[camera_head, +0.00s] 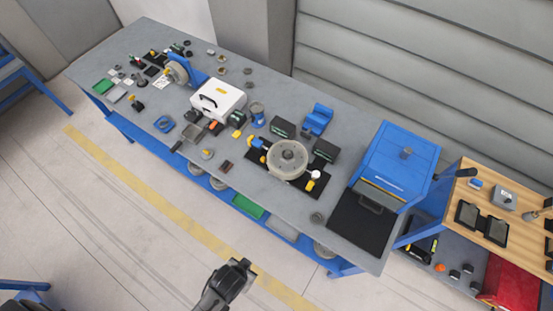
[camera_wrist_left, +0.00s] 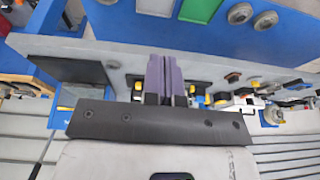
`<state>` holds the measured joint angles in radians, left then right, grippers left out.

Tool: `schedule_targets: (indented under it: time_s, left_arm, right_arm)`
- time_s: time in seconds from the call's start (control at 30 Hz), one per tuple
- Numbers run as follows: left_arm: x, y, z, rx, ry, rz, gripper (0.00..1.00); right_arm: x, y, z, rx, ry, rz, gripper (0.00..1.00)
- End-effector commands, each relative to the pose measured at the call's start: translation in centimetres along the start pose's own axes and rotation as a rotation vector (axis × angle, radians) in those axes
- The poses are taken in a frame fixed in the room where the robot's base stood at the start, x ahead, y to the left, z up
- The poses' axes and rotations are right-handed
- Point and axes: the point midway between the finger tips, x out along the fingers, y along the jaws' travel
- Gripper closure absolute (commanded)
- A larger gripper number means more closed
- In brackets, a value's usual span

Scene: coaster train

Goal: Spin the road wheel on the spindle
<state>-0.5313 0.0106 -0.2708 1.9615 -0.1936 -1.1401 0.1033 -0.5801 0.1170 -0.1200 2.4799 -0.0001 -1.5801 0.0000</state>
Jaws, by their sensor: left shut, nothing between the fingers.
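A large pale grey road wheel (camera_head: 287,160) lies roughly flat on a black base plate (camera_head: 317,190), towards the right half of the grey workbench. Its darker hub faces up, and the spindle under it is hidden. Small yellow, blue and white parts sit around it. My left gripper (camera_head: 245,266) is over the floor in front of the bench, well apart from the wheel. In the left wrist view its purple-grey fingers (camera_wrist_left: 166,78) are together with nothing between them. I cannot make out the wheel clearly in that view. My right gripper is not in view.
A white case (camera_head: 217,100) stands left of the wheel, and a blue box (camera_head: 396,160) stands to its right beside a black mat (camera_head: 361,220). Another upright wheel (camera_head: 177,72) is near the far left end. Small parts crowd the bench; the floor in front is clear.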

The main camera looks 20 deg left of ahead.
Motion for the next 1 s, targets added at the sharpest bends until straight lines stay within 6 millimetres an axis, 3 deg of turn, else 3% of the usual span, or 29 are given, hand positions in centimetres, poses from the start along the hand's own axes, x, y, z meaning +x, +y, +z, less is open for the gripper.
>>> schedule_targets:
  time_s: [0.3, 1.0]
  left_arm:
    - [0.8, 1.1, -1.9, 0.000, 0.000, 0.000, 1.00]
    - [2.5, 0.6, -5.8, 0.001, 0.002, -0.001, 1.00]
  right_arm:
    - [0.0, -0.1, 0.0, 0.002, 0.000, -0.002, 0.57]
    - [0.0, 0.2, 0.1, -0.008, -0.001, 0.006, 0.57]
